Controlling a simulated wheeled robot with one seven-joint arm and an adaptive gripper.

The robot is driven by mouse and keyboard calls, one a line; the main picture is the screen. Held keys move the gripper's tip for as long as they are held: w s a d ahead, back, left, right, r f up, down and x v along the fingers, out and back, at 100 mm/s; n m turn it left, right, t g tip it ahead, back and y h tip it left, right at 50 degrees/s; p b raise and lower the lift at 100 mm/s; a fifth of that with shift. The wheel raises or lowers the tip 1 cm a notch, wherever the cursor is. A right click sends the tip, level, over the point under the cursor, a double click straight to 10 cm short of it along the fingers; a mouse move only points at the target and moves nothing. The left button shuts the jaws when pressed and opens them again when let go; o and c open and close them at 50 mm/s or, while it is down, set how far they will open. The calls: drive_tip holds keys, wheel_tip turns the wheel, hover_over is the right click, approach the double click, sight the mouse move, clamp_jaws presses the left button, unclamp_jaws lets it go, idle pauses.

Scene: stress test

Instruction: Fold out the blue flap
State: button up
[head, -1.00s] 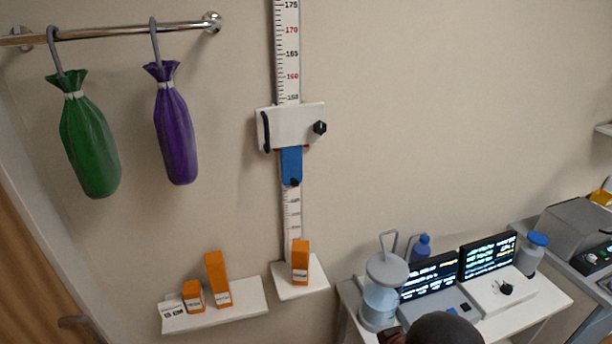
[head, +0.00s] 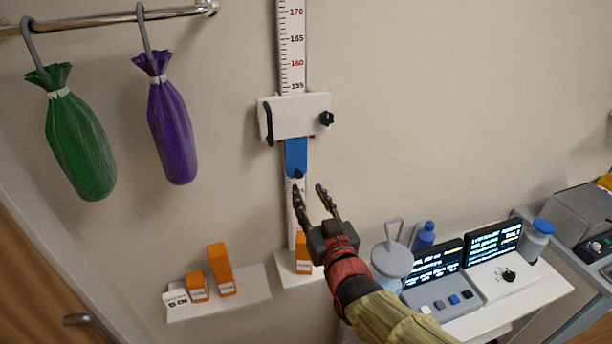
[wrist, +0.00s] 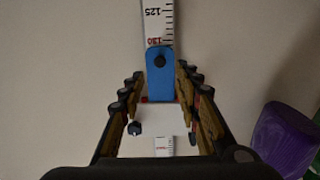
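The blue flap (head: 296,155) hangs down flat along the measuring scale, below the white slider block (head: 296,116). A dark knob sits at the flap's lower end. My gripper (head: 309,190) is open and empty just below and to the right of the flap in the head view. In the wrist view the flap (wrist: 160,76) shows between the two open fingers, with its dark knob at the top. The white slider block (wrist: 158,122) shows behind it, lower in that view. I cannot tell the exact gap between fingertips and flap.
An orange box (head: 303,258) stands on a small shelf below the scale, partly behind my gripper. More orange boxes stand on a shelf (head: 245,297) to the left. Green (head: 80,140) and purple (head: 171,125) bags hang from a rail. A desk with screens (head: 432,268) is at right.

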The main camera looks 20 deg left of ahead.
sight(300, 175)
drive_tip(key=shift+x, duration=3.85)
drive_tip(key=shift+c, duration=1.4)
clamp_jaws()
